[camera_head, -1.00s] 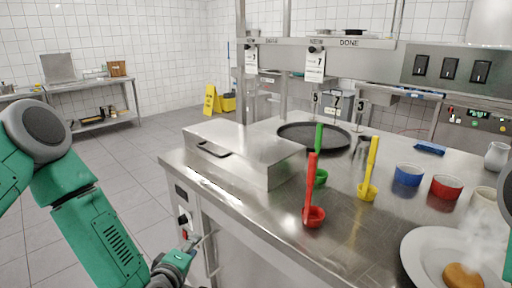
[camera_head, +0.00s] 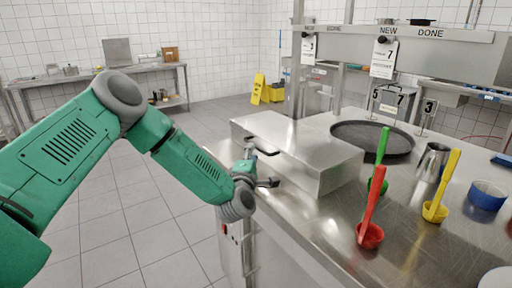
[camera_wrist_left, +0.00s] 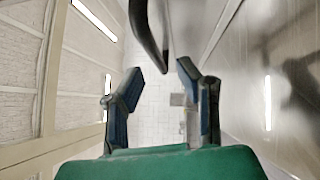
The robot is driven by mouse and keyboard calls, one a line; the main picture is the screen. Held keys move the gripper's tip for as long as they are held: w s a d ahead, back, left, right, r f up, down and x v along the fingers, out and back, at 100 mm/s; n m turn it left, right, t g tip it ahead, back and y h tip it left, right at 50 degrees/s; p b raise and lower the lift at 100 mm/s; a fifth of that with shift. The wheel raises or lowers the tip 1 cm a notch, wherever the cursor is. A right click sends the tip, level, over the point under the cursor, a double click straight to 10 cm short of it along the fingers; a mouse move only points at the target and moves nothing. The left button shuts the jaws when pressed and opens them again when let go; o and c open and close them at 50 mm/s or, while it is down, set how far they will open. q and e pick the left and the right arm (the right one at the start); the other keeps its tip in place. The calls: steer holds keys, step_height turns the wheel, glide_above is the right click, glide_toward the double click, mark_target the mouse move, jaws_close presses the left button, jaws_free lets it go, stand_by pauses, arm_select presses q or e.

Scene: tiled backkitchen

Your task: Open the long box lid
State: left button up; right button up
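The long metal box (camera_head: 335,171) sits on the steel counter in the head view, with its flat lid (camera_head: 300,140) down. A dark handle (camera_head: 268,147) is on its left side, partly covered by my gripper. My left gripper (camera_head: 263,167) is open and empty at that side, close to the handle. In the left wrist view the open fingers (camera_wrist_left: 160,78) have the curved black handle (camera_wrist_left: 148,35) ahead of them, not between the pads. My right gripper is out of view.
Red (camera_head: 370,220), green (camera_head: 379,172) and yellow (camera_head: 441,192) ladles stand right of the box. A black round pan (camera_head: 372,138) lies behind it, and a blue bowl (camera_head: 487,196) is at the right. The counter's front edge runs below my left gripper.

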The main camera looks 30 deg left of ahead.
arm_select(q)
steer(key=shift+w+a, duration=0.45)
steer(key=shift+w, duration=0.2)
steer(key=shift+w+a, duration=0.45)
steer(key=shift+w, duration=0.15)
steer(key=shift+w+r, duration=0.15)
steer(key=shift+w, duration=0.45)
steer(key=shift+w+d+r, duration=0.1)
steer(key=shift+d+r, duration=0.1)
steer(key=shift+d, duration=0.25)
steer(key=shift+a, duration=0.1)
jaws_close()
steer(key=shift+a, duration=0.25)
